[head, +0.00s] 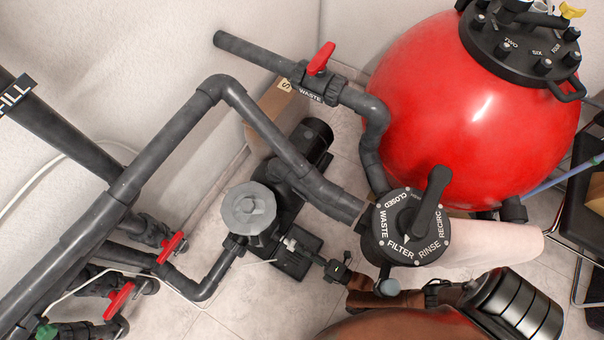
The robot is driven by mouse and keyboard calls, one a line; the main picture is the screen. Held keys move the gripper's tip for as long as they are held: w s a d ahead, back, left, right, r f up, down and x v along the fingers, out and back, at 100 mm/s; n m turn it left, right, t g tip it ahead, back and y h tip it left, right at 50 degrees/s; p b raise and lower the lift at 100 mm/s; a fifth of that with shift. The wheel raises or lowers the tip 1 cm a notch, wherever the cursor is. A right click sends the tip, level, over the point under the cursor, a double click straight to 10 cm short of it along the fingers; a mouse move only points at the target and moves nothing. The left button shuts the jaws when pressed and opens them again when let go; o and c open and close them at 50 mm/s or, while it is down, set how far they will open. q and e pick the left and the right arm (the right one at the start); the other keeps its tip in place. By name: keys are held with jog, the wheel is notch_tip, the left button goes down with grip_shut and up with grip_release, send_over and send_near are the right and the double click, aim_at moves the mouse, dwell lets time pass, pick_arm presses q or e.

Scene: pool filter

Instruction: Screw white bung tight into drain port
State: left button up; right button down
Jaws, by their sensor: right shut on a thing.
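The pump (263,225) stands on the tiled floor left of centre, with a grey round lid (248,208) on top. My right gripper (303,251) reaches in from the lower right, low beside the pump's right side. It is shut on a small whitish piece, which looks like the white bung (289,243), right against the pump body. The drain port is hidden behind the bung and fingertips. I cannot tell how deep the bung sits or whether it is straight. My left gripper is not in view.
A black multiport valve (411,226) with a handle stands close above my right wrist. A large red filter tank (470,110) fills the upper right. Grey pipes (165,145) with red-handled valves (171,246) crowd the left. Some floor (255,312) below the pump is clear.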

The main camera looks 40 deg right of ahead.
aim_at(294, 244)
jog(key=shift+x, duration=1.85)
dwell(0.6)
jog(key=m, duration=0.7)
jog(key=shift+f, duration=0.25)
jog(key=m, duration=0.4)
jog(key=shift+s, duration=0.1)
jog(key=m, duration=0.3)
jog(key=shift+a+f+m, duration=0.1)
jog(key=shift+m, duration=0.2)
jog(key=m, duration=0.4)
jog(key=shift+s, duration=0.1)
jog(key=m, duration=0.4)
jog(key=shift+a, duration=0.15)
jog(key=c, duration=1.5)
grip_release()
jog(key=shift+o, duration=0.2)
